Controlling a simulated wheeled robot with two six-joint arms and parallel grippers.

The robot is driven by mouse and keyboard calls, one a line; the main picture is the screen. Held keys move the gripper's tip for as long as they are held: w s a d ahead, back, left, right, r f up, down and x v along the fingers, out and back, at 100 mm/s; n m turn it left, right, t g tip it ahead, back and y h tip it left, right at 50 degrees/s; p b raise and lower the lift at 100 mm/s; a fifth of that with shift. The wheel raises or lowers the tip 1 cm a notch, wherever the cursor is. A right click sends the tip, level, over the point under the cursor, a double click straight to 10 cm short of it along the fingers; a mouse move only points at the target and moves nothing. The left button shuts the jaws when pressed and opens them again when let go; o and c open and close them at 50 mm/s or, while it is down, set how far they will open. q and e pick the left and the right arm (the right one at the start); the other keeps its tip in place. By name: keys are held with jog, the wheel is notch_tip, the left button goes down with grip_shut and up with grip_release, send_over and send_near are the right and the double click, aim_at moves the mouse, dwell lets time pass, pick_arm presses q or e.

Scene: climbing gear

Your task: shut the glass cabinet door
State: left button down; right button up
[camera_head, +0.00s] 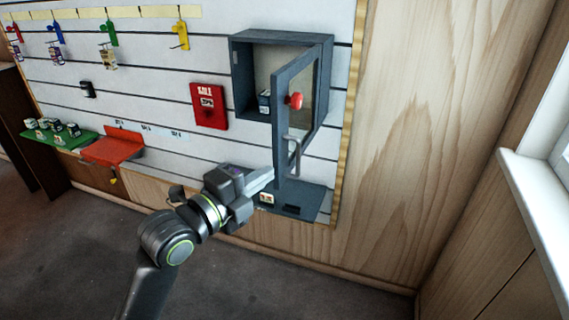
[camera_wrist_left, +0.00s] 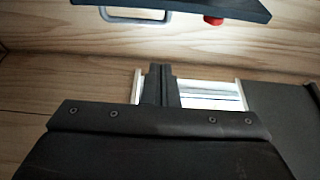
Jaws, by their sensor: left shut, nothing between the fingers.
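The grey wall cabinet (camera_head: 241,82) hangs on the slatted wall, with a small box (camera_head: 264,101) inside it. Its framed glass door (camera_head: 281,120) stands open, swung out towards me. The door carries a red knob (camera_head: 296,100) and a grey bar handle (camera_head: 294,158). My left gripper (camera_head: 268,174) is shut and empty, just left of the door's lower end; whether it touches cannot be told. In the left wrist view, the shut fingers (camera_wrist_left: 159,84) are apart from the door edge (camera_wrist_left: 210,8), handle (camera_wrist_left: 138,15) and red knob (camera_wrist_left: 213,20). My right gripper is not in view.
A grey shelf (camera_head: 305,203) juts out below the cabinet. A red box (camera_head: 209,105) is on the wall to its left. A red shelf (camera_head: 113,149) and a green tray (camera_head: 62,140) are farther left. A window sill (camera_head: 520,185) is at the right.

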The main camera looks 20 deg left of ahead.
aim_at(278, 151)
pick_arm(q)
jog(key=p+x, duration=0.2)
jog(key=x, duration=0.8)
jog(key=shift+w+r, duration=0.1)
jog(key=shift+w, duration=0.2)
jog(key=a+p, duration=0.1)
jog(key=a, duration=0.2)
jog(key=shift+s, duration=0.1)
jog(key=shift+a, duration=0.5)
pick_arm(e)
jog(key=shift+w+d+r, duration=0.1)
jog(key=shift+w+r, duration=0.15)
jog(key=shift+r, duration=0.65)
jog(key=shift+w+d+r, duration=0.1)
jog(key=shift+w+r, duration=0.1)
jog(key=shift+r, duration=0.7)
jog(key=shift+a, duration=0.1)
pick_arm(q)
jog(key=shift+a, duration=0.1)
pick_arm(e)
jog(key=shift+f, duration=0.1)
